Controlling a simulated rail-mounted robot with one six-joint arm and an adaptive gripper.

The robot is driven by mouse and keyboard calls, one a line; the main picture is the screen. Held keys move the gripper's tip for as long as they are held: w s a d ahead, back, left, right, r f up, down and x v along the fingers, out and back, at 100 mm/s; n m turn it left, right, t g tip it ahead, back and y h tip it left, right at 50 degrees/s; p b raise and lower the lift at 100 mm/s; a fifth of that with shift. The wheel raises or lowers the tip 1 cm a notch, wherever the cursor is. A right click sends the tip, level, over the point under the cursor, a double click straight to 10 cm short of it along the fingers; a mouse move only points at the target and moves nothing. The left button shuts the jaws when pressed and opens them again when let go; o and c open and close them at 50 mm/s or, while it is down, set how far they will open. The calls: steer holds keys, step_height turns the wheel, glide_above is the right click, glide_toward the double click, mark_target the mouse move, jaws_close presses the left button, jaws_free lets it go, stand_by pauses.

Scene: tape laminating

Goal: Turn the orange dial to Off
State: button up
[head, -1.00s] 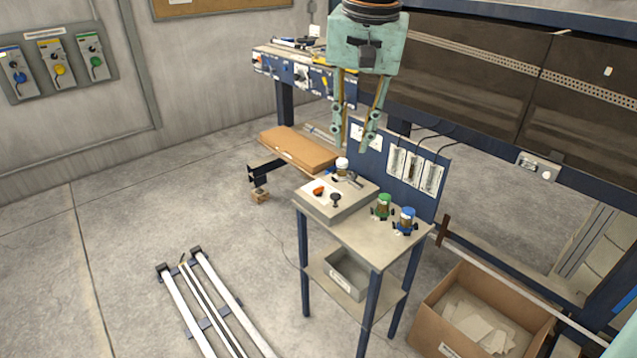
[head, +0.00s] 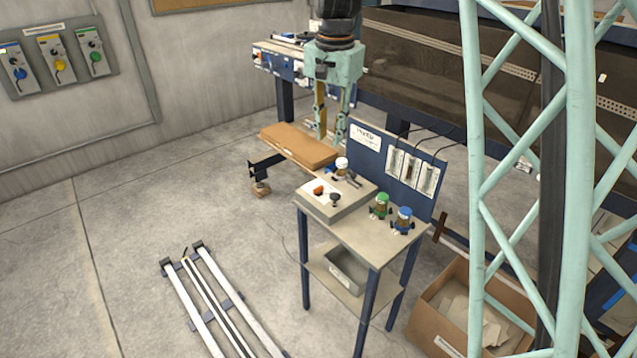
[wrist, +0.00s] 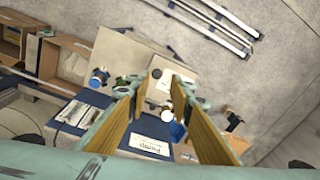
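The orange dial (head: 319,190) sits on the top of a low grey-beige box (head: 336,209), which stands on a small blue-legged table. A black knob (head: 335,199) is beside it on the same box. My gripper (head: 330,142) hangs with its fingers pointing down, above and behind the box in the head view. Its two fingers are apart, with nothing seen between them. In the wrist view, my gripper (wrist: 160,84) is also open, its fingers framing part of the box. I cannot make out the orange dial in the wrist view. Its exact setting is too small to read.
A white-capped valve (head: 342,164), a green-capped valve (head: 382,203) and a blue-capped valve (head: 403,217) stand around the box. A blue panel with gauges (head: 391,160) rises behind. A cardboard box (head: 425,330) is at lower right.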

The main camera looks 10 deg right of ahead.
steer(key=w+f+m+p, duration=0.2)
steer(key=w+f+p, duration=0.1)
steer(key=w+f, duration=0.55)
steer(key=m+g+p, duration=0.1)
steer(key=m+p, duration=0.1)
glide_above(319, 188)
step_height(319, 188, down, 7)
steer(key=shift+w, duration=0.2)
steer(key=shift+f, duration=0.15)
steer(key=shift+f+b, duration=0.4)
steer(key=shift+f, duration=6.35)
jaws_close()
